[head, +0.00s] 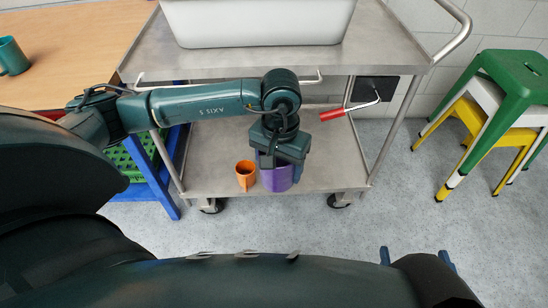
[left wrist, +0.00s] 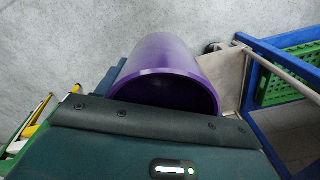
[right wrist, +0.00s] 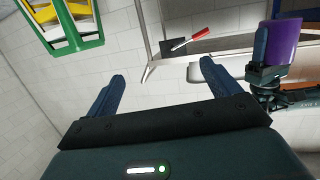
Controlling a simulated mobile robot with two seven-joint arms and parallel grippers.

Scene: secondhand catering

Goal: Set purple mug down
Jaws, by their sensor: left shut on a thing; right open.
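The purple mug (head: 276,179) is at the front edge of the steel cart's lower shelf (head: 221,150) in the head view. My left gripper (head: 279,160) reaches in from above and is shut on the mug; I cannot tell whether the mug touches the shelf. The mug also shows at the upper right of the right wrist view (right wrist: 283,42). My right gripper (head: 417,256) is low at the right, well away from the cart, open and empty; its spread fingers show in the right wrist view (right wrist: 160,85).
An orange cup (head: 246,175) stands just left of the mug. A white tub (head: 258,25) is on the cart's top shelf above. A red-handled tool (head: 336,114) is at the cart's right side. Stacked stools (head: 505,90) stand at the right. A teal mug (head: 12,56) is on a wooden table.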

